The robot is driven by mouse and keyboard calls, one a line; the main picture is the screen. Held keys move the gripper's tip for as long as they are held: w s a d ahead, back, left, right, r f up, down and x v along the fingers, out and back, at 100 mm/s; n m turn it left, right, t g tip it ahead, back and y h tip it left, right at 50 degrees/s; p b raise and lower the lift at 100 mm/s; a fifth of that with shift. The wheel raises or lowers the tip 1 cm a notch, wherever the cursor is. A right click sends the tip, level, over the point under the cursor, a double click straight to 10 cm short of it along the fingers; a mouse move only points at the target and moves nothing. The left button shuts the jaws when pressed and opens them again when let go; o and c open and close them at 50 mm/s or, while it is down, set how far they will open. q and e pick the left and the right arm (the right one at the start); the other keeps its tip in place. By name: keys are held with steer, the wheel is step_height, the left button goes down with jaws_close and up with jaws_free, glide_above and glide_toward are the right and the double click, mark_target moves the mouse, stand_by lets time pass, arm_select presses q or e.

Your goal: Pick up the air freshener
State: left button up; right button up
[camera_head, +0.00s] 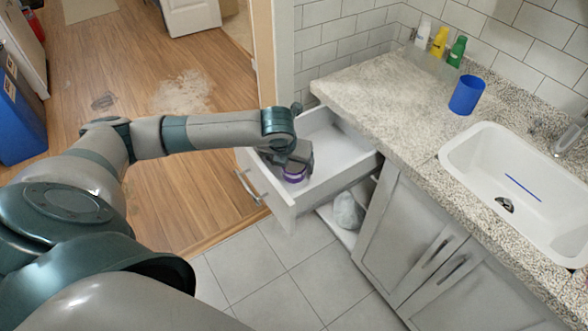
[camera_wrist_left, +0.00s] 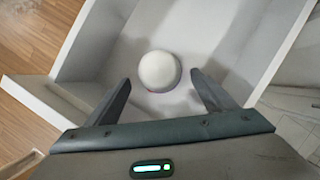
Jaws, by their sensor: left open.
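The air freshener (camera_wrist_left: 158,70) appears to be the round white-topped object inside the open drawer. In the head view only its purple lower part (camera_head: 294,178) shows, under my left gripper. My left gripper (camera_head: 298,160) reaches down into the drawer from above. In the left wrist view my left gripper (camera_wrist_left: 160,95) is open, with one finger on each side below the air freshener in the picture. The drawer (camera_head: 340,165) is pulled out, with white walls and a metal handle. My right gripper is not in view.
The drawer's front panel and side walls stand close around my left gripper. The counter (camera_head: 380,95) holds a blue cup (camera_head: 466,95), several bottles (camera_head: 440,42) and a white sink (camera_head: 520,180). A pale bundle (camera_head: 348,210) lies in the cabinet below the drawer. Tiled floor in front is clear.

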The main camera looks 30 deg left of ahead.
arm_select(q)
steer(key=x, duration=0.3)
steer(key=shift+w, duration=0.4)
steer(key=shift+w+a+f, duration=0.1)
steer(key=shift+w+f, duration=0.15)
steer(key=shift+f, duration=0.3)
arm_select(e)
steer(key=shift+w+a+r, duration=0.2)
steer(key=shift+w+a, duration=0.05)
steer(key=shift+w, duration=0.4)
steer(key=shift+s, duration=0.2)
arm_select(q)
steer(key=shift+c, duration=0.3)
steer(key=c, duration=1.3)
steer(key=shift+o, duration=0.2)
steer(key=shift+r, duration=0.1)
